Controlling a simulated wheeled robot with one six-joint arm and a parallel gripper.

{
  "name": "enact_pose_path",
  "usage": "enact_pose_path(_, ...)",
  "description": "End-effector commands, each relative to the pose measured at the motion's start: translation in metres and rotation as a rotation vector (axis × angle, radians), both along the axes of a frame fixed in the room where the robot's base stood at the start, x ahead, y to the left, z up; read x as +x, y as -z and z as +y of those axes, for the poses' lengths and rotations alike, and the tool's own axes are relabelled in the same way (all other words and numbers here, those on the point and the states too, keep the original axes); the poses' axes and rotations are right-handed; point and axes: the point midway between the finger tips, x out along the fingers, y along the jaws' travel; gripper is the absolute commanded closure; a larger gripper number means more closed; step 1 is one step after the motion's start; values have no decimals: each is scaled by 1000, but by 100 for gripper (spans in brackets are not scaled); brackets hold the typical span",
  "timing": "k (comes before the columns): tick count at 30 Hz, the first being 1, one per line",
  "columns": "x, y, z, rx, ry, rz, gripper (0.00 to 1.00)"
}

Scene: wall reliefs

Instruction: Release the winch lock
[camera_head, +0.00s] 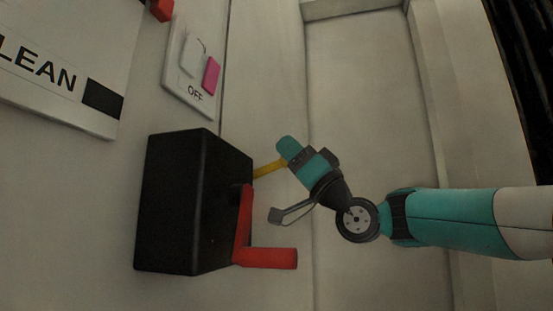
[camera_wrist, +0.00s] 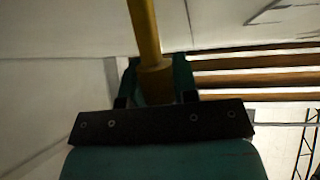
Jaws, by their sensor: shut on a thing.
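The winch is a black box (camera_head: 185,200) on the pale wall, left of centre in the head view. A red crank handle (camera_head: 245,240) is on its right face. A yellow lever (camera_head: 268,169), which looks like the lock, sticks out from the upper right of the box. My gripper (camera_head: 287,158) is at the lever's outer end, right of the box. In the wrist view the yellow lever (camera_wrist: 145,30) runs down between the fingers of my gripper (camera_wrist: 157,80), which are shut on it. The lever's end is partly hidden by the gripper.
A switch plate (camera_head: 190,65) with a pink button and the word OFF is above the box. A white sign (camera_head: 60,60) is at the upper left. A recessed wall panel (camera_head: 365,90) lies behind my arm. Dark slats show at the far right.

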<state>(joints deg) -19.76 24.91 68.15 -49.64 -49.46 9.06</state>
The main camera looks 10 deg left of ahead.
Motion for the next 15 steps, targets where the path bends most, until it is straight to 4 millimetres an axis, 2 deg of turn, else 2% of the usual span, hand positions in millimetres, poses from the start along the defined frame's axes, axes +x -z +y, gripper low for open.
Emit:
enact_pose_path(10, 1, 3, -1, 1, -1, 5, 100)
enact_pose_path(11, 1, 3, -1, 1, -1, 5, 68)
enact_pose_path(13, 1, 3, -1, 1, -1, 5, 52)
enact_pose_path(14, 1, 3, -1, 1, -2, 4, 47)
enact_pose_path(15, 1, 3, 0, 1, -2, 4, 47)
